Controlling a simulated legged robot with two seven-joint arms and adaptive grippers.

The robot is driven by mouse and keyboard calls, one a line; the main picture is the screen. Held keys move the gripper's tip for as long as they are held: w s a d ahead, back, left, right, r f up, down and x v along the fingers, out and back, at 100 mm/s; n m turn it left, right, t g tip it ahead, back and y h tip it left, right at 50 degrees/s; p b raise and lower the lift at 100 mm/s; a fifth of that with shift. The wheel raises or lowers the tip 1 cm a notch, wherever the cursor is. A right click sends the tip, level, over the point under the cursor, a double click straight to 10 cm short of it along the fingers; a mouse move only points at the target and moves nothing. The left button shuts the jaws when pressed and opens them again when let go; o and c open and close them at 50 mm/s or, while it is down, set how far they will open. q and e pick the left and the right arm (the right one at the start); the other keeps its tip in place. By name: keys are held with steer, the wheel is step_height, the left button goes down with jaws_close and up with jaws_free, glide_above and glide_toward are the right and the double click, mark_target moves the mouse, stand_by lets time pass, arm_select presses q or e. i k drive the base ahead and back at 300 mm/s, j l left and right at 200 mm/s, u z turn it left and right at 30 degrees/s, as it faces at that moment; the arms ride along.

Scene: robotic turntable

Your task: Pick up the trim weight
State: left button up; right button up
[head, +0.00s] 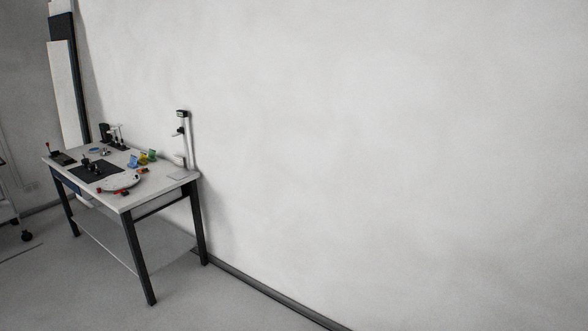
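A workbench (156,189) with a pale top and dark legs stands at the left, against the wall, some way off. Small items lie on its top. A round pale disc (119,181) lies near the front edge. A dark mat (88,175) is left of it, with black parts on it. I cannot tell which item is the trim weight; they are too small at this distance. Neither of my grippers shows in the head view.
Small blue, yellow and green bins (143,157) stand at the back of the bench. A wheeled cart (10,208) is at the far left edge. The floor (75,290) in front is clear. A bare wall (400,130) fills the right.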

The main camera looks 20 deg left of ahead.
mark_target(91, 167)
steer(key=i+j+u, duration=0.1)
steer(key=j+u, duration=0.15)
steer(key=u, duration=0.15)
steer(key=i+j+u, duration=0.1)
steer(key=u, duration=0.35)
steer(key=i+j+u, duration=0.15)
steer(key=u, duration=0.25)
steer(key=i+j+u, duration=0.2)
steer(key=u, duration=0.2)
steer(key=i+j+u, duration=0.1)
steer(key=u, duration=0.35)
steer(key=i+l, duration=0.05)
steer(key=i, duration=0.05)
